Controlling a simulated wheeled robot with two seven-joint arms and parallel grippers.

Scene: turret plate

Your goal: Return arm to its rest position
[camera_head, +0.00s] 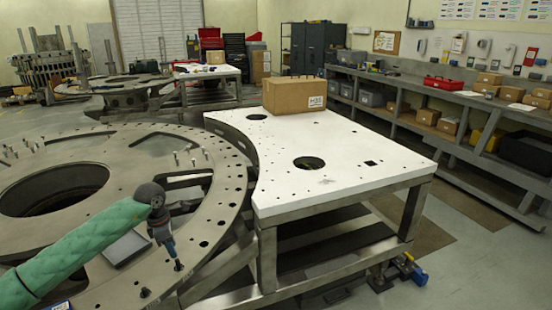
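My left arm, in a green sleeve, reaches in from the lower left over the large round metal turret plate (225,185). My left gripper (168,243) hangs down from the dark wrist, just above the ring of holes near the plate's right side. Its fingers are small and dark here, so I cannot tell whether they are open or shut, or whether they touch the bolt-like piece (179,266) below them. My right arm and gripper are not in view.
A white-topped table (370,150) with round holes adjoins the plate's right side. A cardboard box (294,95) sits at its far edge. Several upright pins stand on the plate. A long workbench (440,95) lines the right wall. Grey floor is open between table and bench.

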